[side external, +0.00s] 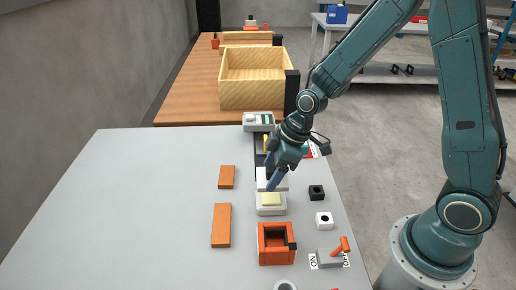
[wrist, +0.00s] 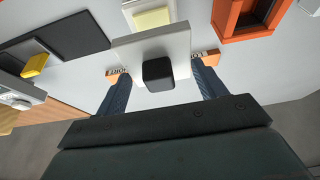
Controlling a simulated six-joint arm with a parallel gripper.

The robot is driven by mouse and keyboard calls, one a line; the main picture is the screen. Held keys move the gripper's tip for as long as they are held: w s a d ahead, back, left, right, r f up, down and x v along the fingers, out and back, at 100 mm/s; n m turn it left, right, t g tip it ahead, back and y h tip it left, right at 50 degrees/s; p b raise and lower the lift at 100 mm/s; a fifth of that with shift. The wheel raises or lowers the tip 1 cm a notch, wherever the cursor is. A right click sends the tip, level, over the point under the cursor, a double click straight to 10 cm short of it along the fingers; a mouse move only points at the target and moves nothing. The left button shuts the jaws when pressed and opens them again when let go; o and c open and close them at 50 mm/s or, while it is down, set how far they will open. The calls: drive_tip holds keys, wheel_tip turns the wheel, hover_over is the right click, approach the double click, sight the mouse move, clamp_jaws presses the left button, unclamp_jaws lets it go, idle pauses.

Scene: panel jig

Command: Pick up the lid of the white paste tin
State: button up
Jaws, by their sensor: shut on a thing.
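The white lid (wrist: 180,45) with a black knob (wrist: 158,74) sits between the two fingers of my gripper (wrist: 162,84) in the wrist view. The gripper is shut on the lid, with a finger at each side. In the side view the lid (side external: 264,184) is beside and just behind the white paste tin (side external: 271,211), partly hidden by my gripper (side external: 272,180). The tin is open and shows pale yellow paste. It also shows beyond the lid in the wrist view (wrist: 152,17). The lid's height above the table is hard to tell.
An orange open box (side external: 276,257) stands in front of the tin. Two orange bars (side external: 221,225) lie to its left. The table's left side is clear.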

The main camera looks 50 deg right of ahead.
sight(273, 168)
wheel_tip(273, 168, up, 13)
drive_tip(key=shift+r, duration=0.2)
drive_tip(key=shift+d, duration=0.15)
idle(0.7)
